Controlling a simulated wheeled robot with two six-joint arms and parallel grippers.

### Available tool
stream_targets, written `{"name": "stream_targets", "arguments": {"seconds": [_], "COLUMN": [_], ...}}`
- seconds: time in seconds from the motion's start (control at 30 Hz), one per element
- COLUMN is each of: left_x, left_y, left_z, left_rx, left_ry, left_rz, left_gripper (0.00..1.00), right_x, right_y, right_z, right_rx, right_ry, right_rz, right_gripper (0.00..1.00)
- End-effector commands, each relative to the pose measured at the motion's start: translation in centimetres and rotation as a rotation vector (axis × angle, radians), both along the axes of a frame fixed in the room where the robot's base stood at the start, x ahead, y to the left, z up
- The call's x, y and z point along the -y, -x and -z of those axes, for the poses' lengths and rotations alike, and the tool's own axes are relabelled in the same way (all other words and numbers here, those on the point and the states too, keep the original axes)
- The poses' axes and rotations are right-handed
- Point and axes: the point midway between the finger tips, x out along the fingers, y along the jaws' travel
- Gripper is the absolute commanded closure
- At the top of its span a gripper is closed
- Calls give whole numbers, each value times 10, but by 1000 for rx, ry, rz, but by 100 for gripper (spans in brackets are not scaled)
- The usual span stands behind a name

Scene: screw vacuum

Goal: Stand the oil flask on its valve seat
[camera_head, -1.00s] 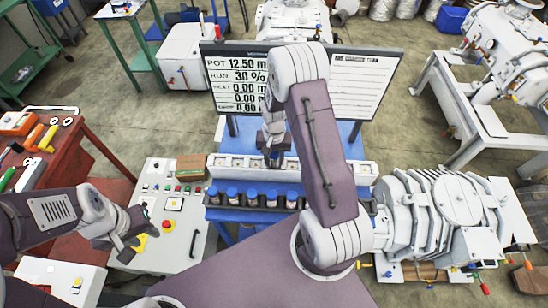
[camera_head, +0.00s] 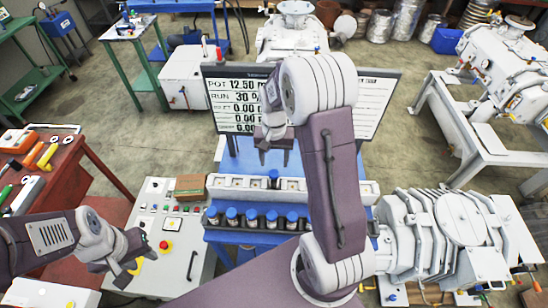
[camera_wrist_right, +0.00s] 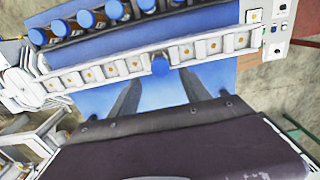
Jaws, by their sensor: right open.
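A blue-capped oil flask (camera_head: 273,177) stands upright at the white valve seat rail (camera_head: 365,189), near its middle. Its cap also shows in the right wrist view (camera_wrist_right: 160,64), in line with the row of seats with brass centres. Its lower body and contact with the seat are hidden. My right gripper (camera_head: 275,157) is open and empty above and behind that flask. In the right wrist view its two fingers (camera_wrist_right: 159,95) are spread apart, clear of the cap. My left gripper (camera_head: 128,270) hangs over the control panel at the left, away from the flask; its jaw opening is unclear.
Several blue-capped flasks (camera_head: 251,217) stand in a dark rack in front of the rail. A control console (camera_head: 168,240) and a brown box (camera_head: 190,187) are at left. A display board (camera_head: 377,105) stands behind; a large white pump (camera_head: 450,235) is at right.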

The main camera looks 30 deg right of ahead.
Motion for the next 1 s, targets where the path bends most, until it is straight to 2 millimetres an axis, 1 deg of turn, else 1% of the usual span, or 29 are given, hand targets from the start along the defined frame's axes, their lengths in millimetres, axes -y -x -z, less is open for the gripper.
{"name": "stream_targets", "arguments": {"seconds": [0.03, 0.1, 0.27, 0.33, 0.37, 0.43, 0.5, 0.6, 0.7, 0.8, 1.0], "left_x": [0, 0, 0, 0, 0, 0, 0, 0, 0, 0, 0], "left_y": [0, 0, 0, 0, 0, 0, 0, 0, 0, 0, 0], "left_z": [1, 1, 1, 1, 1, 1, 1, 1, 1, 1, 1], "left_rx": [0, 0, 0, 0, 0, 0, 0, 0, 0, 0, 0], "left_ry": [0, 0, 0, 0, 0, 0, 0, 0, 0, 0, 0], "left_rz": [0, 0, 0, 0, 0, 0, 0, 0, 0, 0, 0], "left_gripper": [64, 64, 64, 64, 64, 64, 64, 64, 64, 64, 64], "right_x": [0, 0, 0, -4, -8, -23, -40, -60, -70, -75, -75], "right_y": [-1, -1, 0, 4, 8, 25, 50, 85, 111, 125, 128], "right_z": [-6, -11, -15, -16, -17, -20, -23, -23, -21, -19, -19], "right_rx": [3, 2, 0, 4, 7, 22, 44, 75, 97, 107, 107], "right_ry": [1, 0, 0, 0, 0, 0, 0, 4, 9, 11, 11], "right_rz": [0, 0, 0, -17, -37, -118, -224, -366, -468, -519, -529], "right_gripper": [45, 45, 45, 45, 45, 45, 45, 45, 45, 45, 45]}}
